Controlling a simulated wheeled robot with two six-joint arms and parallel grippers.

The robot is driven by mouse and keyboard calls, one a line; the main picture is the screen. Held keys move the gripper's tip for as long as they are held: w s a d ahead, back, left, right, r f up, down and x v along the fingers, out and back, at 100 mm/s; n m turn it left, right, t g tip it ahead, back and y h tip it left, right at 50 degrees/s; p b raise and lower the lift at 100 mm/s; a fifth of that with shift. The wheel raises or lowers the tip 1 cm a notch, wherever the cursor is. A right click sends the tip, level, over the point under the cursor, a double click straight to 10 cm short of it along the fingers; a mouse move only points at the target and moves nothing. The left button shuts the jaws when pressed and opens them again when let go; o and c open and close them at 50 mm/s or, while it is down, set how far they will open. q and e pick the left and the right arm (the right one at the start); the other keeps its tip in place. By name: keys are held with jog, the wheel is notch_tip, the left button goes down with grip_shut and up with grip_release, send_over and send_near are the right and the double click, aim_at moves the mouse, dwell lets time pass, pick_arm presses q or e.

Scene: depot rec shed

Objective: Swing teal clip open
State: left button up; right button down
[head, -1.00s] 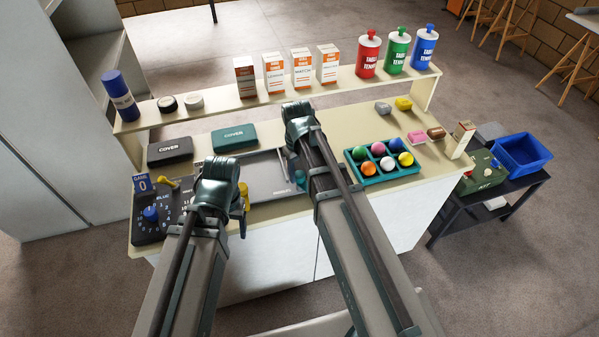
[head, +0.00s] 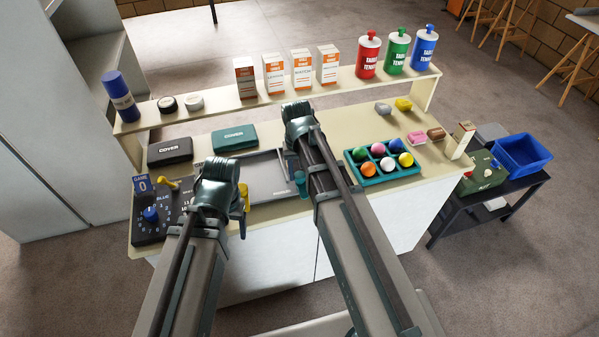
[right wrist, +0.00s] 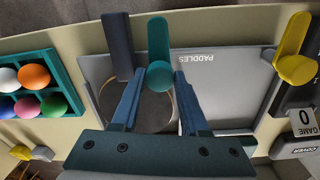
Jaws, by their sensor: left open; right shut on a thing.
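The teal clip (right wrist: 158,42) is at the front wall of the grey tray marked PADDLES (right wrist: 215,62). In the right wrist view its rounded end is between my right gripper's blue fingertips (right wrist: 159,75), which are shut on it, and its flat arm points out past the tray's edge. In the head view the teal clip (head: 300,184) shows just left of my right arm, hanging at the tray's front edge. That arm hides the right fingertips there. My left gripper (head: 216,192) is open and empty over the counter's left front; its fingertips are mostly hidden.
A yellow clip (right wrist: 295,50) and a dark navy piece (right wrist: 117,45) flank the teal clip. A teal ball tray (head: 352,176) is to the right. A score box (head: 150,216) is at the left. Cover cases (head: 235,138) lie behind, below a raised shelf (head: 225,111).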

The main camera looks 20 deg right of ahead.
aim_at(298, 175)
jog(key=shift+c, duration=2.1)
grip_release()
jog(key=shift+r, duration=0.1)
notch_tip(298, 175, up, 14)
jog(key=p, duration=1.3)
jog(key=shift+a+f+p, duration=0.2)
jog(key=shift+p, duration=0.2)
jog(key=s+a+f+n+b, duration=0.2)
jog(key=s+a, duration=0.3)
jog(key=s, duration=0.2)
jog(key=s+a+f+n+b, duration=0.2)
jog(key=s+a+n, duration=0.1)
jog(key=s, duration=0.4)
jog(key=shift+a+f+n+h+b, duration=0.3)
jog(key=shift+a+h, duration=0.1)
jog(key=shift+a, duration=0.5)
